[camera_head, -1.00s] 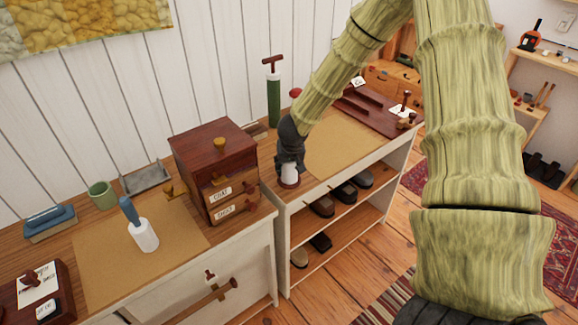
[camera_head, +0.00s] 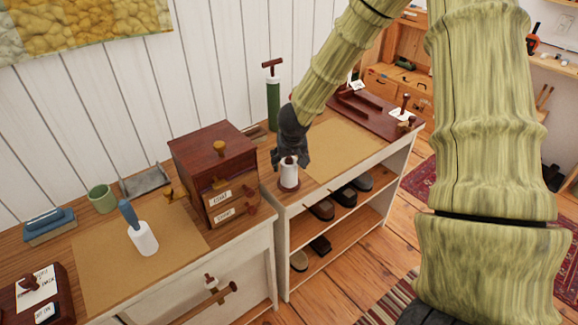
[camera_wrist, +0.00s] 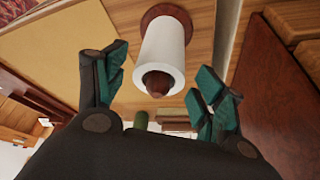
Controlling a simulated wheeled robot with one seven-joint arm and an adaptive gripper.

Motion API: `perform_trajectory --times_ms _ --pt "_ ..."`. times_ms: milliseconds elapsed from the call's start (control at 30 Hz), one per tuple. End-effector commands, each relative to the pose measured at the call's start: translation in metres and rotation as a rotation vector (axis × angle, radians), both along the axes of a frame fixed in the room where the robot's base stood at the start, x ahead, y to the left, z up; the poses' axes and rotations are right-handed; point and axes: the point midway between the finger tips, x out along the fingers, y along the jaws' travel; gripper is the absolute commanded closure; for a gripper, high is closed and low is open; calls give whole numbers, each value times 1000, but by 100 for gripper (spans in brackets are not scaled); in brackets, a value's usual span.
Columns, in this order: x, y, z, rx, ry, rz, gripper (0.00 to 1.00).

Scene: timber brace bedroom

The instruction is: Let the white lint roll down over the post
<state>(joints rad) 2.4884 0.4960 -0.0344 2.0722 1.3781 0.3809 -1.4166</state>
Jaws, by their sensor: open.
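The white lint roll (camera_head: 288,175) stands upright around the post on a round dark-red base, near the left end of the right bench. In the wrist view the roll (camera_wrist: 162,48) reaches down to the base (camera_wrist: 168,13), and the post's brown rounded tip (camera_wrist: 157,83) sticks out of its top end. My gripper (camera_head: 290,155) is open just above and behind the roll. In the wrist view its fingers (camera_wrist: 160,80) are spread on either side of the post tip, with gaps to the roll. It holds nothing.
A dark-red drawer cabinet (camera_head: 212,160) stands close to the left of the roll. A green cylinder with a T-handle (camera_head: 273,100) stands behind. A blue-handled white roller (camera_head: 143,238) lies on the left mat. The tan mat (camera_head: 340,148) right of the roll is clear.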

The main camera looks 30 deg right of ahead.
Motion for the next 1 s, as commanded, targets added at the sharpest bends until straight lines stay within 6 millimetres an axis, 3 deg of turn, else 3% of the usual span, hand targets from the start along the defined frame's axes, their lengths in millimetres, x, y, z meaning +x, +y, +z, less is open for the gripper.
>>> perform_trajectory --times_ms 400,1000 --pt "-16 8 46 0 -1 1 31" --pt "-20 9 54 0 0 1 31"
